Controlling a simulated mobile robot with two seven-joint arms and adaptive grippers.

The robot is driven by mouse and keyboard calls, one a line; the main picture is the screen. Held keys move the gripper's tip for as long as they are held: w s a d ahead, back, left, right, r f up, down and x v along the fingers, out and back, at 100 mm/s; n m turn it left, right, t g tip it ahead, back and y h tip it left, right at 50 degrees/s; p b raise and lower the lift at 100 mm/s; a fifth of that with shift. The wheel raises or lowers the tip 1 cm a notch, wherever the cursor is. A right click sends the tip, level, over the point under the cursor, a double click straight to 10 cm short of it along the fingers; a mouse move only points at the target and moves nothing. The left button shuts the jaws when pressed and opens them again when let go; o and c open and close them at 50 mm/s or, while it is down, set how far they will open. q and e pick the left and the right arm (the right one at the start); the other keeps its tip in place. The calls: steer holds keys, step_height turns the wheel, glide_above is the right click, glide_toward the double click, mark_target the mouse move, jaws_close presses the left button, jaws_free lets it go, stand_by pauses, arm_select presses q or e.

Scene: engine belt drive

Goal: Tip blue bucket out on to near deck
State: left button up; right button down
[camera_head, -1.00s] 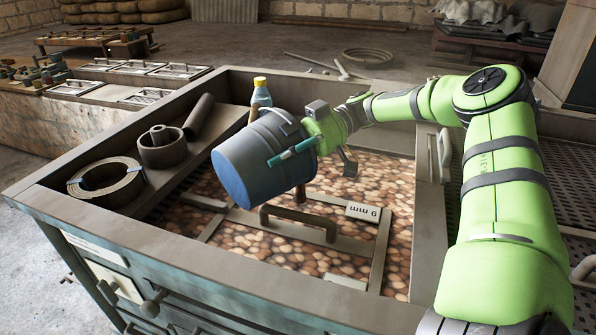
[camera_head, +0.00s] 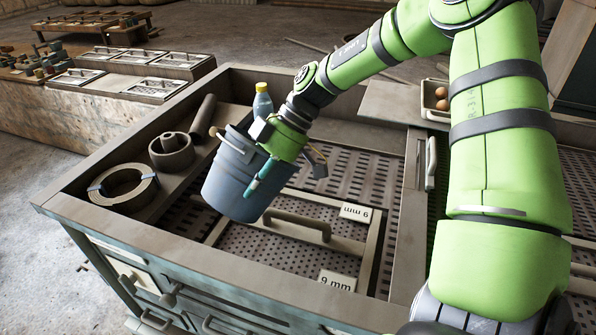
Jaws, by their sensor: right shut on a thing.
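The blue bucket (camera_head: 238,178) hangs above the near deck, slightly tilted, with its base down and to the left. My right gripper (camera_head: 284,158) is shut on the bucket at its upper right side. The bucket's inside is mostly hidden. The near deck (camera_head: 257,245) is a perforated metal floor inside a raised frame, with a bar handle (camera_head: 297,224) and two "9 mm" labels (camera_head: 338,281). Its visible surface is bare, but part lies hidden behind the bucket. My left gripper is out of view.
On the left ledge are a coil ring (camera_head: 122,188), a short cylinder (camera_head: 171,151) and a tube (camera_head: 203,117). A yellow-capped bottle (camera_head: 262,102) stands close behind the gripper. A tray with brown round things (camera_head: 441,98) is at the right, beside my arm.

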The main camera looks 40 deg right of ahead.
mark_target(233, 218)
steer(key=shift+s+a+r+h+p, duration=0.1)
steer(key=shift+a+r+h+p, duration=0.45)
steer(key=shift+r+h, duration=0.2)
steer(key=a+h+p, duration=0.1)
steer(key=p, duration=0.3)
steer(key=shift+a+f+h, duration=0.2)
steer(key=shift+a+h, duration=0.15)
steer(key=shift+a, duration=0.05)
steer(key=shift+f+h+p, duration=0.3)
steer(key=shift+p, duration=0.4)
steer(key=shift+a+f, duration=0.15)
steer(key=shift+a+f+h, duration=0.1)
steer(key=shift+f+h, duration=0.1)
steer(key=shift+h, duration=0.1)
steer(key=shift+a+h, duration=0.3)
steer(key=f+h+b, duration=0.1)
steer(key=b, duration=0.3)
steer(key=a+f+h+b, duration=0.1)
steer(key=b, duration=0.3)
steer(key=f+h+b, duration=0.1)
steer(key=b, duration=0.4)
steer(key=shift+a+n, duration=0.25)
steer(key=shift+n, duration=0.05)
steer(key=shift+a+h+b, duration=0.1)
steer(key=shift+h+b, duration=0.4)
steer(key=shift+b, duration=0.5)
steer(key=shift+r, duration=0.15)
